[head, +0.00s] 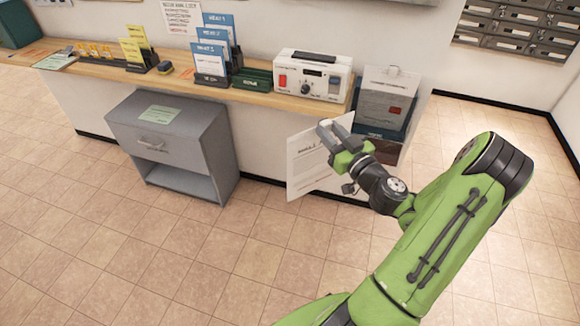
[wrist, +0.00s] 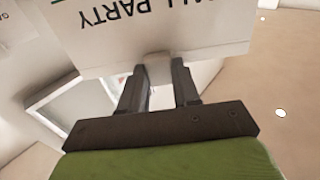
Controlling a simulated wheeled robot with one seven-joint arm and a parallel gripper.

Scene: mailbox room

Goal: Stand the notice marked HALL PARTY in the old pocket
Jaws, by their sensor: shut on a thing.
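The white notice (head: 308,160) hangs in the air in front of the counter, tilted. In the wrist view the notice (wrist: 150,30) shows the upside-down words "ALL PARTY"; the rest of the heading is cut off. My gripper (head: 332,135) is shut on its edge, and its two dark fingers (wrist: 160,85) press on it in the wrist view. Upright pocket-like holders (head: 385,105) with papers stand at the counter's right end, partly behind my arm. Blue-topped cards stand in dark holders (head: 212,79) on the counter. I cannot tell which holder is the old pocket.
The wooden counter (head: 180,84) carries a white device (head: 313,75), a dark green box (head: 252,78) and yellow cards (head: 137,45). A grey cabinet (head: 180,145) with an open lower shelf stands before it. Tiled floor (head: 110,240) is clear; metal mailboxes (head: 515,28) are at upper right.

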